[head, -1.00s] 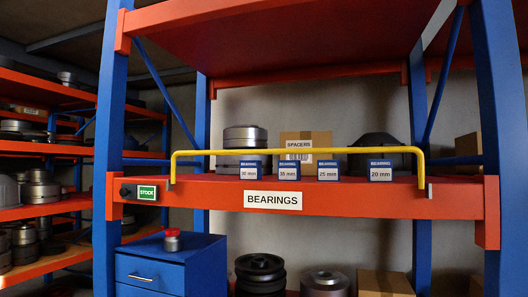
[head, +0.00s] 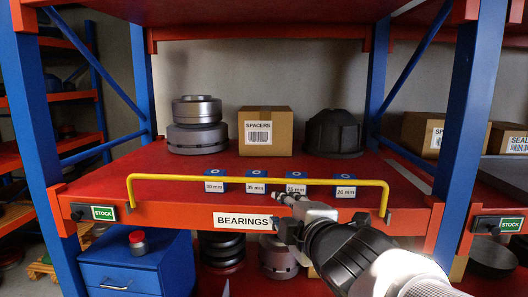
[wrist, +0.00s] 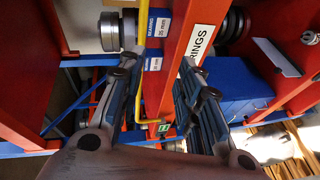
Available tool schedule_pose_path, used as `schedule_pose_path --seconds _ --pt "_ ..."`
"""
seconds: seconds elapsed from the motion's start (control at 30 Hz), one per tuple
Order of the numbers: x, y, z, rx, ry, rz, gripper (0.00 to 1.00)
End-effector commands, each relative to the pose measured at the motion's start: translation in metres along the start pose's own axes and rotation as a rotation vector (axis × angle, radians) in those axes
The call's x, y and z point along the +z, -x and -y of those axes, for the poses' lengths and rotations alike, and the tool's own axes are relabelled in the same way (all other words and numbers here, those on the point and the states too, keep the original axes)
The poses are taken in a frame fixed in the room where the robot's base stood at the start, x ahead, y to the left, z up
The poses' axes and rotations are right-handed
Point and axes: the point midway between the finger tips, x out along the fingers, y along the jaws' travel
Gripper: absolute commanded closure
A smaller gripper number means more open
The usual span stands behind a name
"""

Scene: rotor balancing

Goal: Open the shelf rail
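The yellow shelf rail (head: 220,180) spans the front of the red bearings shelf, bent down at both ends onto the shelf edge. It stands across the small blue bearing boxes. My gripper (head: 280,195) is in front of the rail, right of its middle, near the 25 mm box (head: 296,187). In the wrist view the gripper (wrist: 157,65) has its fingers apart, and the rail (wrist: 139,85) shows between them, nearer the left finger. I cannot tell whether a finger touches the rail.
Blue boxes labelled 30 mm (head: 215,184), 35 mm (head: 256,184) and 20 mm (head: 345,189) stand behind the rail. A spacers carton (head: 265,132) and metal parts sit deeper. Blue posts (head: 40,120) flank the shelf. A blue cabinet (head: 140,268) is below left.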

Motion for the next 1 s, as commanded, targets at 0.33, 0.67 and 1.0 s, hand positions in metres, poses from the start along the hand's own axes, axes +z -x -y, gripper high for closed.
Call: schedule_pose_path --seconds 0.33,0.67,1.0 --pt "-0.022 -0.022 -0.026 0.034 0.093 -0.068 0.68" --pt "-0.027 -0.091 -0.028 0.032 0.091 -0.066 0.68" --pt "-0.031 -0.157 -0.032 0.034 0.09 -0.066 0.68"
